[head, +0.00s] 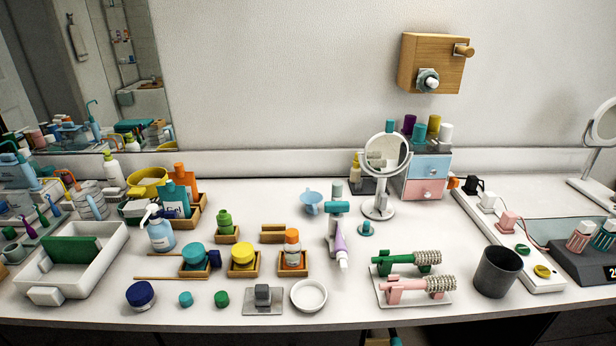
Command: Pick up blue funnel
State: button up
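A light blue funnel-like piece (312,202) is on the white vanity top, a little left of centre and toward the back. Its wide, round side shows, and its finer shape is too small to tell.
A round mirror (387,155) and a drawer unit (427,170) stand right of the funnel. A lavender tube (341,250) is in front of it, to the right. Small wooden trays with bottles and jars fill the left. A dark cup (497,272) stands front right.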

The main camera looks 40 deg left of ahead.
aim_at(311, 198)
jog(key=i+l+u, duration=0.15)
jog(key=u, duration=0.25)
jog(key=i+l+u, duration=0.2)
jog(key=u, duration=0.25)
jog(key=i+l+u, duration=0.2)
jog(key=u, duration=0.2)
jog(key=i+l+u, duration=0.1)
jog(key=l+u, duration=0.55)
jog(key=u, duration=0.15)
jog(key=i, duration=0.05)
